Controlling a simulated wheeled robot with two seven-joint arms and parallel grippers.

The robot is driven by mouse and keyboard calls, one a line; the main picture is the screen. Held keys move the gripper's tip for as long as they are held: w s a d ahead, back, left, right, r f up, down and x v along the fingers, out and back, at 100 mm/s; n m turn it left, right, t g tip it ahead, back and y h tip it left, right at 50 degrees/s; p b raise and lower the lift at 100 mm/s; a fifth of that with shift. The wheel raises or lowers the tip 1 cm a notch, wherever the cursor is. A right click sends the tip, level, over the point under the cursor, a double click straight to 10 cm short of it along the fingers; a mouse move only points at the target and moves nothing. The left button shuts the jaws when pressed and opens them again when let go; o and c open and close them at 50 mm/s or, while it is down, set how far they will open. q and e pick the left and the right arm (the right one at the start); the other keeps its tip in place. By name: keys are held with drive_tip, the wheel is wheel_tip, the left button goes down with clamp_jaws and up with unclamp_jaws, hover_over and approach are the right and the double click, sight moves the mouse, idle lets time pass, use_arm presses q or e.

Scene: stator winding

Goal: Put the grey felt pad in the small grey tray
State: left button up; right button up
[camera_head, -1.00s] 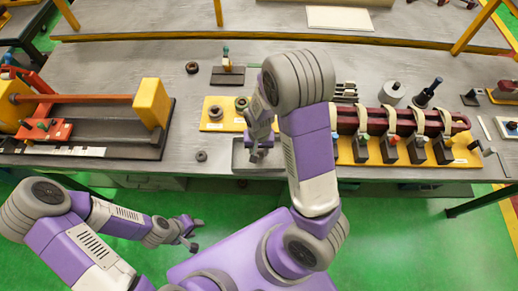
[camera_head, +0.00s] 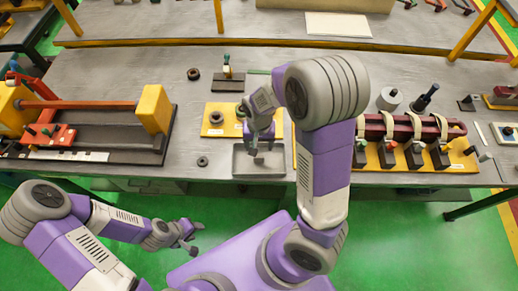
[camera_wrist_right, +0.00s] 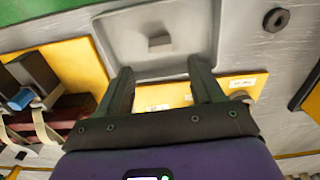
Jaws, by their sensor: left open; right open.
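The small grey tray (camera_head: 275,165) lies near the front edge of the bench. It also shows in the right wrist view (camera_wrist_right: 193,35). A small square grey pad (camera_wrist_right: 159,41) lies inside the tray near its middle. In the head view the pad is hard to tell from the gripper tips. My right gripper (camera_head: 253,149) is above the tray. In the right wrist view it (camera_wrist_right: 160,72) is open, with nothing between its fingers, and the pad is beyond the fingertips. My left gripper (camera_head: 188,239) is open and empty over the green floor, in front of the bench.
A dark ring (camera_head: 202,161) lies left of the tray. A yellow board (camera_head: 214,128) with round parts lies behind it. A dark red coil fixture (camera_head: 440,130) stands to the right, and a fixture with a yellow block (camera_head: 154,108) to the left.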

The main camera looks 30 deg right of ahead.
use_arm(q)
drive_tip(key=shift+r+p, duration=0.3)
drive_tip(key=shift+r, duration=0.1)
use_arm(e)
drive_tip(key=shift+r, duration=1.85)
